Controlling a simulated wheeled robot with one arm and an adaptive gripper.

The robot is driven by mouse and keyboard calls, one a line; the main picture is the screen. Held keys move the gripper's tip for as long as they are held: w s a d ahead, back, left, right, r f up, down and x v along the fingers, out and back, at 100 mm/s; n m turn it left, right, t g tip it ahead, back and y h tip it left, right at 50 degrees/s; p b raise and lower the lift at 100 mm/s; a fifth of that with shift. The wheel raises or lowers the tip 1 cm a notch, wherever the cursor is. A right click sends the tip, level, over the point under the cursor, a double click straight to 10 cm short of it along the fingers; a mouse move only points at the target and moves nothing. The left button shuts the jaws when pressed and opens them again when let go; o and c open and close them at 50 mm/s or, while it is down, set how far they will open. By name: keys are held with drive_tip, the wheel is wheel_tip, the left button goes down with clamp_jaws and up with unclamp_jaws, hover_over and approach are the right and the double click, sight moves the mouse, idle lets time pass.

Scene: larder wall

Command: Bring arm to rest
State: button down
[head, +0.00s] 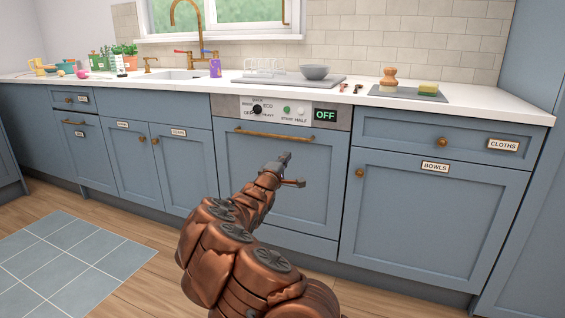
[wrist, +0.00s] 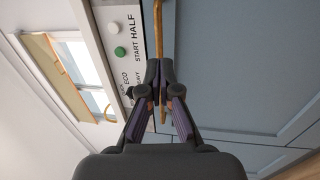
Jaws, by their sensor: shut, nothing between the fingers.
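My gripper (head: 286,160) is stretched out in front of the blue dishwasher door (head: 232,185) in the head view, with nothing held. In the wrist view my gripper (wrist: 160,70) shows its fingers pressed together and empty. The brass door handle (head: 272,134) appears just past the fingertips in the wrist view (wrist: 158,25); I cannot tell whether they touch. The dishwasher door is closed. Its panel above has a black dial (head: 257,109), a green button (head: 287,110) and a display (head: 325,114) reading OFF.
Closed drawers and cupboards flank the dishwasher, including the BOWLS cupboard (head: 430,215) and CLOTHS drawer (head: 440,136). The counter (head: 430,108) carries a grey bowl (head: 314,72), a brush (head: 389,78) and a purple bottle (head: 215,66). A blue mat (head: 65,262) lies on open floor at left.

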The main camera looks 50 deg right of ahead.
drive_tip(key=shift+v, duration=1.4)
